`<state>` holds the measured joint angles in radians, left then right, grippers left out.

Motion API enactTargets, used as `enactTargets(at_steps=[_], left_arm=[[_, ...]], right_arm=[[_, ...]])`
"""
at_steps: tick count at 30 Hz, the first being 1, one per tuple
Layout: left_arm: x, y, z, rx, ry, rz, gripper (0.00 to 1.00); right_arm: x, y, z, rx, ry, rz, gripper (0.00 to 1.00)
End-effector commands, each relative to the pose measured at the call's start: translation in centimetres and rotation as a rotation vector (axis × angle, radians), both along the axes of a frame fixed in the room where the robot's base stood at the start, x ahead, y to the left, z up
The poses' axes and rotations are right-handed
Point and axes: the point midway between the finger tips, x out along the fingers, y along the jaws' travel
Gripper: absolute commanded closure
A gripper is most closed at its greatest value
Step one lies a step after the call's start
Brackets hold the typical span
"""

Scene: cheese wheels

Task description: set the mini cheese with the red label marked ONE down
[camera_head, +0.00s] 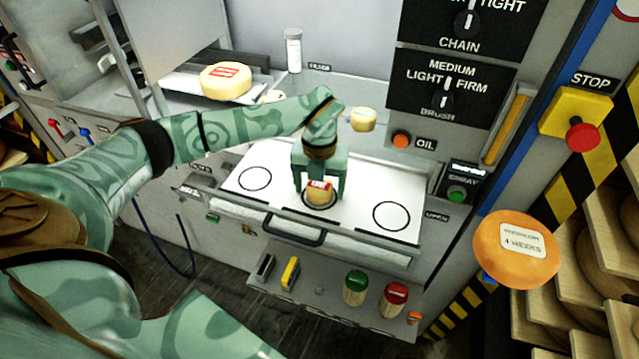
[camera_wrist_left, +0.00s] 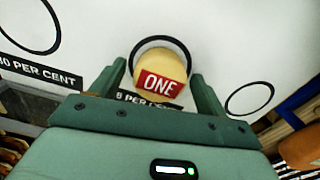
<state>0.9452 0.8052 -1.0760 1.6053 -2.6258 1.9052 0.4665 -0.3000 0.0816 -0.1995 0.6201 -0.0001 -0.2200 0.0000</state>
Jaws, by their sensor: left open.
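The mini cheese with the red label (camera_head: 319,191) is small and pale yellow. It stands within the middle black circle on the white tray (camera_head: 275,162). In the left wrist view the mini cheese (camera_wrist_left: 158,62) shows its red label with ONE, inside the circle's ring and above the print "8 PER CENT". My left gripper (camera_head: 321,197) is over it, with one finger on each side. In the left wrist view the left gripper's fingers (camera_wrist_left: 157,85) are open, with a gap beside the cheese. My right gripper is not in view.
Empty circles (camera_head: 255,179) and (camera_head: 392,215) lie left and right on the tray. A larger cheese with a red label (camera_head: 226,80) and a small plain cheese (camera_head: 363,119) stand behind. An orange cheese wheel (camera_head: 516,250) is at right. Green (camera_head: 355,288) and red (camera_head: 392,299) pots stand below.

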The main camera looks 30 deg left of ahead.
Motion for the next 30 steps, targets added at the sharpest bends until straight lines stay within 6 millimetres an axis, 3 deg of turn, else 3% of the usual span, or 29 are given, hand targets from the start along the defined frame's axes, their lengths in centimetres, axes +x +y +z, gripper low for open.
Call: enactTargets(at_steps=[5,18,24,30], left_arm=[[0.1,0.0,1.3,0.0,-0.003,0.0,0.25],[0.1,0.0,10.7,0.001,-0.004,0.0,0.25],[0.1,0.0,12.3,0.0,-0.001,0.0,0.25],[0.1,0.0,12.3,0.0,-0.001,0.0,0.25]], right_arm=[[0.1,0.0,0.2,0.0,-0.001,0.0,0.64],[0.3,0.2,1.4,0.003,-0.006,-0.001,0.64],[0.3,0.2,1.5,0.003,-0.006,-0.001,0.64],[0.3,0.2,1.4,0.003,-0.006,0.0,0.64]])
